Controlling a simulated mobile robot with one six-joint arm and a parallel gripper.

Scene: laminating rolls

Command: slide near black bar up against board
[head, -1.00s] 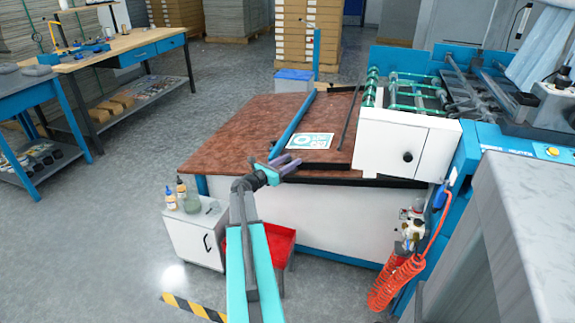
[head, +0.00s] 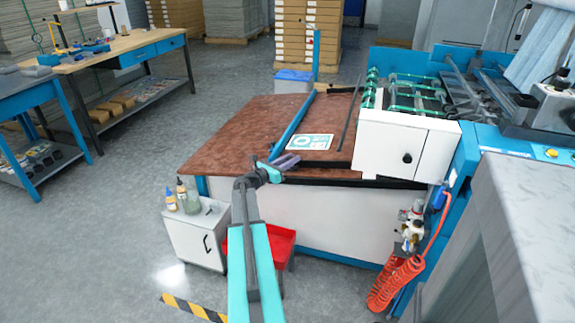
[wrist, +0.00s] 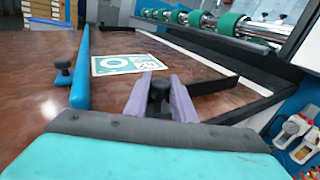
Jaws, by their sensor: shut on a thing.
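The near black bar (head: 325,164) lies across the brown table by its near edge. It also shows in the wrist view (wrist: 214,86), running right from my fingers. My gripper (head: 290,160) is at the bar's left end. In the wrist view its purple fingers (wrist: 160,100) are shut on the bar's black knob (wrist: 158,88), which stands upright between them. The board (head: 310,142), white with a teal print, lies flat just beyond the bar; in the wrist view the board (wrist: 125,64) appears apart from the bar. The fingers hide the bar's left end.
A long blue bar (head: 295,118) with a black knob (wrist: 64,75) runs along the board's left. A thin black bar (head: 349,120) lies to its right. The machine with green rollers (head: 405,92) stands at the right. The table's left part (head: 235,135) is clear.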

